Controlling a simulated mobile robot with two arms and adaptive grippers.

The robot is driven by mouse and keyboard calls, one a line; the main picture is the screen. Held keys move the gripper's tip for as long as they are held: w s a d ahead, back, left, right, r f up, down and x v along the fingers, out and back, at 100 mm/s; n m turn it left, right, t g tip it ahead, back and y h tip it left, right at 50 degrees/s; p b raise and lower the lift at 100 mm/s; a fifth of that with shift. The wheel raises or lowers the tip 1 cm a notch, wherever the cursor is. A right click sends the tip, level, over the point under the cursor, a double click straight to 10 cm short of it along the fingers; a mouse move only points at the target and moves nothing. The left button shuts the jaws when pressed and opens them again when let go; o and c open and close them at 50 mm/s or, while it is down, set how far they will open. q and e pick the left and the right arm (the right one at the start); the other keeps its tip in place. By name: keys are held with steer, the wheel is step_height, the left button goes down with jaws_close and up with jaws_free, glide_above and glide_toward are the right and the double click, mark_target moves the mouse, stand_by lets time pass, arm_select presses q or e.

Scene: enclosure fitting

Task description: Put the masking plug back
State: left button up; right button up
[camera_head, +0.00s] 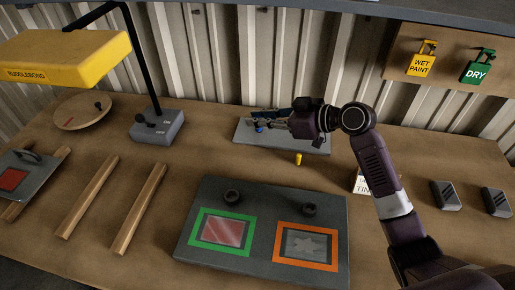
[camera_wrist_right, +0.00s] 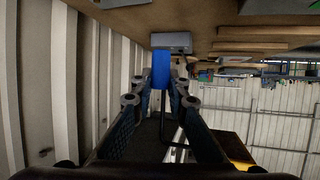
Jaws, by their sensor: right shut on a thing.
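My right gripper (camera_head: 262,121) is over the grey plate (camera_head: 312,144) at the back of the bench, its fingers pointing left. It is shut on a small blue plug (camera_head: 259,129), which also shows between the fingertips (camera_wrist_right: 159,92) in the right wrist view as a bright blue piece (camera_wrist_right: 160,68). I cannot tell whether the blue plug touches the plate. A small yellow plug (camera_head: 298,159) is on the bench just in front of the plate. My fingers and wrist hide part of the plate. My left gripper is not in view.
A dark panel (camera_head: 190,250) with green and orange frames lies at the front. A lamp base (camera_head: 157,128) with a yellow head (camera_head: 65,57) stands left of the plate. Wooden strips (camera_head: 139,208) lie at the left, grey blocks (camera_head: 446,195) at the right. A white sign stands beside my forearm.

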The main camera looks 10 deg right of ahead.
glide_above(259, 158)
step_height(259, 158, down, 8)
steer(key=shift+r+p, duration=0.2)
steer(key=shift+p, duration=0.15)
steer(key=shift+f, duration=0.25)
step_height(259, 158, down, 4)
steer(key=shift+f, duration=0.1)
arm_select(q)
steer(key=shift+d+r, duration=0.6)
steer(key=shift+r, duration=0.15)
arm_select(e)
steer(key=shift+f, duration=0.1)
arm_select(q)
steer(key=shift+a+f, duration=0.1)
arm_select(e)
steer(key=shift+f, duration=0.2)
steer(key=o, duration=0.8)
steer(key=shift+r, duration=0.1)
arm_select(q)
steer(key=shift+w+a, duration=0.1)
